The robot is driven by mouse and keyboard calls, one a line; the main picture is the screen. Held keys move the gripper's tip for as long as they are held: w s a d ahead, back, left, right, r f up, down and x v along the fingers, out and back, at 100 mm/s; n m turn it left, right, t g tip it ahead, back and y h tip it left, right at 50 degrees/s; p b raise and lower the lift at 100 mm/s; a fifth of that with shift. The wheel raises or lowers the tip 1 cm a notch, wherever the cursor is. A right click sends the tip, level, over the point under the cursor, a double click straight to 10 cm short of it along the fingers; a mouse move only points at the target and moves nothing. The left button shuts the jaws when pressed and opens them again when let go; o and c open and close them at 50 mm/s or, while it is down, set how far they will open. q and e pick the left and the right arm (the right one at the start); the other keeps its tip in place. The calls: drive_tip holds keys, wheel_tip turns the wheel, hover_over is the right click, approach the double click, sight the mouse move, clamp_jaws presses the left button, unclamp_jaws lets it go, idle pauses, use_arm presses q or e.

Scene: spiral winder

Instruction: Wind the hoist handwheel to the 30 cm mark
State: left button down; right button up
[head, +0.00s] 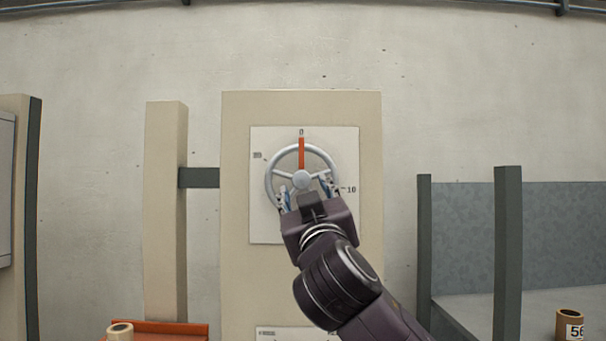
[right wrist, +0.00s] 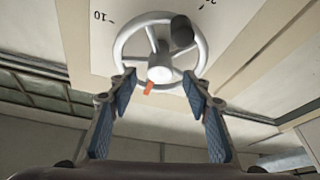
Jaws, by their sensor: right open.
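The grey handwheel (head: 272,190) is mounted on a white dial plate (head: 263,225) on a beige panel. A red pointer (head: 301,153) stands straight up at the 0 mark. A 10 mark shows at lower right and a blurred mark at upper left. My right gripper (head: 307,190) is in front of the wheel's lower half, fingers open. In the right wrist view the wheel (right wrist: 121,42) is seen from below, with a dark knob (right wrist: 182,30) on its rim. The open fingers frame the hub with nothing between them; contact with the wheel cannot be told. My left gripper is not in view.
A beige post (head: 165,210) stands left of the panel, joined by a dark bar. An orange tray (head: 175,328) with a roll is at lower left. Dark posts (head: 507,250) and a grey bench with a numbered roll (head: 568,325) are at right.

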sight(302, 182)
drive_tip(key=p+x, duration=0.1)
drive_tip(key=x, duration=0.1)
drive_tip(key=shift+w+r, duration=0.15)
drive_tip(key=shift+r, duration=0.15)
drive_tip(key=shift+w+a+p, duration=0.2)
drive_tip(key=shift+w+p, duration=0.15)
drive_tip(key=shift+w, duration=0.2)
drive_tip(key=shift+d, duration=0.1)
drive_tip(key=shift+c, duration=0.5)
clamp_jaws()
